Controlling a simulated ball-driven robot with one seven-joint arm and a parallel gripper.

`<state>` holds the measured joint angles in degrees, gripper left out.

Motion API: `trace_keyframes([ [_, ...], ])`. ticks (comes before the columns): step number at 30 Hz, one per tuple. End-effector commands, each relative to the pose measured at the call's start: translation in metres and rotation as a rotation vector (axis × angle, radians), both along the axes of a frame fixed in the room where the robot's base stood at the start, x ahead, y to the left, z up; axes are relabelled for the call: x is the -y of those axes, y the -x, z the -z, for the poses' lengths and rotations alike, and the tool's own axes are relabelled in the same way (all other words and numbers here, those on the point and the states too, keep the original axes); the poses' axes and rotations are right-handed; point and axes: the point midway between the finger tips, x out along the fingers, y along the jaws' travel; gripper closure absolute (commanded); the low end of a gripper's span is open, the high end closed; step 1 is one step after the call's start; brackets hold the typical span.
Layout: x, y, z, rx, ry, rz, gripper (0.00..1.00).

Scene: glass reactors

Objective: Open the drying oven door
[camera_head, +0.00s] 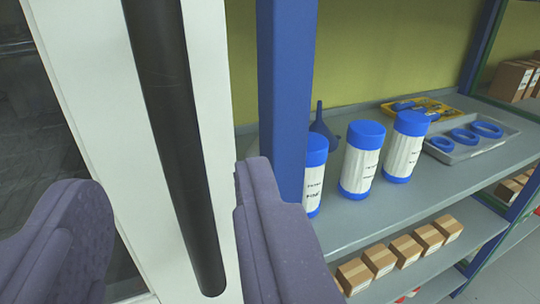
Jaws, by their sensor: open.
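The drying oven door (90,110) fills the left of the view, with a white frame and a dark glass pane at the far left. Its long black bar handle (175,130) runs steeply down the white frame and ends near the bottom. My gripper (165,210) is open, its two purple fingers in the lower left and lower middle. The handle's lower part lies between the fingers in the picture. I see a gap on both sides of it. I cannot tell how far the fingertips are from the handle in depth. The door's hinge side is out of view.
A blue post (285,90) stands right of the door, partly behind my right finger. Beyond it a grey shelf (440,185) holds several blue-capped white containers (362,158), a blue funnel (322,128) and a tray with blue rings (470,140). Small cardboard boxes (405,248) sit below.

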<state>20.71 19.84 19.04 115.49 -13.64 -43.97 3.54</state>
Motion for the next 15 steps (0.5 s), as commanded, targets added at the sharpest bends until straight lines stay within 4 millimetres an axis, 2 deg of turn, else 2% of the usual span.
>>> trace_keyframes([
  [9, -0.007, -0.053, 0.001, 0.003, 0.0, 0.0, 0.55],
  [15, -0.008, -0.07, 0.0, 0.002, 0.001, 0.001, 0.55],
])
